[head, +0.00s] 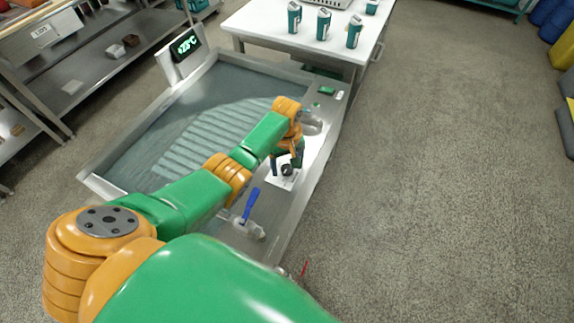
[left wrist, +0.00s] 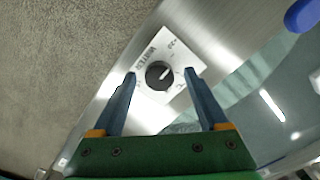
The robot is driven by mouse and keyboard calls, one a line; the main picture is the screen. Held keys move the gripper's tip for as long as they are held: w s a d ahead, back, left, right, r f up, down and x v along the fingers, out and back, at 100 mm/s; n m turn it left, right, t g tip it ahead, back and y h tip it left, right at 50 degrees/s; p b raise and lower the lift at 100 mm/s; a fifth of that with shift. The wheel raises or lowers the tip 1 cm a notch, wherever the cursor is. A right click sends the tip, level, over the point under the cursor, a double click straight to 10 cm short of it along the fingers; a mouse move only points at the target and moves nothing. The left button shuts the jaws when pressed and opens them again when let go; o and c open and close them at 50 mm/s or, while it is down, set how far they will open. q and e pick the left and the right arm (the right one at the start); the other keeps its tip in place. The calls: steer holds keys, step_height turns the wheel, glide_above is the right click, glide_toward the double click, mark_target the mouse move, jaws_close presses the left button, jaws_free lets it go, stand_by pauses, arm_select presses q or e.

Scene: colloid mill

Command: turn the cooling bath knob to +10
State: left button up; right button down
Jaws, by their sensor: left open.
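The cooling bath knob (head: 287,169) is a small black dial on a white plate (head: 281,180), set on the metal rim of the bath. In the left wrist view the knob (left wrist: 157,77) carries a pale pointer mark towards the upper right. My left gripper (head: 285,162) is open over the knob. In the left wrist view the fingers of this gripper (left wrist: 160,74) stand one on each side of the knob, with a gap visible on both sides. My right gripper is not in view.
A display (head: 187,44) reads about +23°C. The bath (head: 215,110) holds liquid and a ribbed submerged surface. A white table (head: 275,30) holds several teal cans.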

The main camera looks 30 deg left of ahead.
arm_select(q)
steer(key=shift+w+a+f, duration=0.1)
steer(key=shift+w+f, duration=0.05)
steer(key=shift+f, duration=0.05)
jaws_close()
steer(key=shift+r, duration=0.1)
